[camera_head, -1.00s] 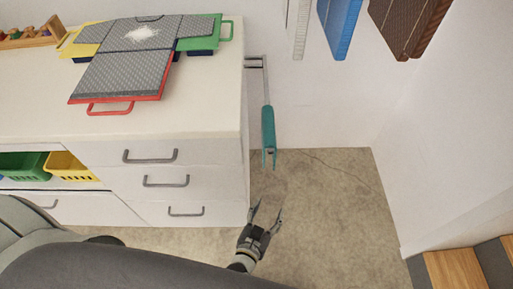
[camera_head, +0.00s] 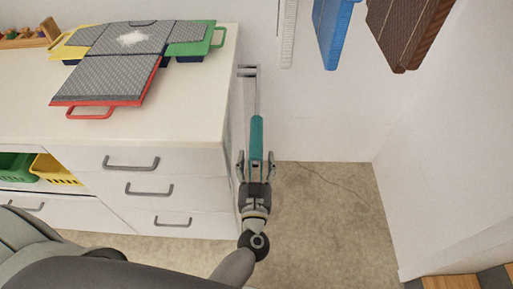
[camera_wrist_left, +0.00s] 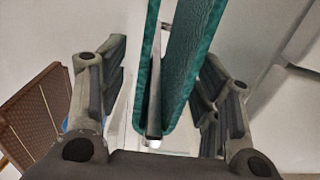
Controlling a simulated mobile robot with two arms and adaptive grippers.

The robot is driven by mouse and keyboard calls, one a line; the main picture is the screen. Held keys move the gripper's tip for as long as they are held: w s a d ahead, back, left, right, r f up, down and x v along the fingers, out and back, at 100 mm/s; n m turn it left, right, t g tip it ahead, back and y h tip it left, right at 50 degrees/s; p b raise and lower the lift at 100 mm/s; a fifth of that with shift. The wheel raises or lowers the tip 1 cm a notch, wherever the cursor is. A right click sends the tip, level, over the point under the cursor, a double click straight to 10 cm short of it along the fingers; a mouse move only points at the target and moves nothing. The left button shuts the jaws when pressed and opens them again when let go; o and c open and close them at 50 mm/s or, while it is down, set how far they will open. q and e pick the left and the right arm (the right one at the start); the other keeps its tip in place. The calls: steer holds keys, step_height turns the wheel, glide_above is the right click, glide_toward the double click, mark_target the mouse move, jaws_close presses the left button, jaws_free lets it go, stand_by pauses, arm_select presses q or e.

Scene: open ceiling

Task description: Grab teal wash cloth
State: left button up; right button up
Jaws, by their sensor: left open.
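The teal wash cloth (camera_head: 257,138) hangs from a grey rail on the side of the white cabinet. In the left wrist view the cloth (camera_wrist_left: 190,60) hangs folded, with its lower edge between the fingers. My left gripper (camera_head: 256,157) is open, with one finger on each side of the cloth's lower end. In the left wrist view the gripper's fingers (camera_wrist_left: 165,95) show gaps to the cloth on both sides. My right gripper is not in view.
The white cabinet (camera_head: 190,135) with drawers stands close on the left. The grey rail (camera_head: 247,71) sticks out from its side. Blue (camera_head: 336,32) and brown (camera_head: 408,32) items hang upper right. Bare floor (camera_head: 320,210) lies to the right.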

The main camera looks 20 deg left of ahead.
mark_target(256, 122)
arm_select(q)
steer(key=x, duration=0.4)
steer(key=shift+w+a+f, duration=0.1)
steer(key=shift+w+f, duration=0.1)
steer(key=shift+f, duration=0.05)
steer(key=c, duration=1.1)
steer(key=shift+r, duration=0.2)
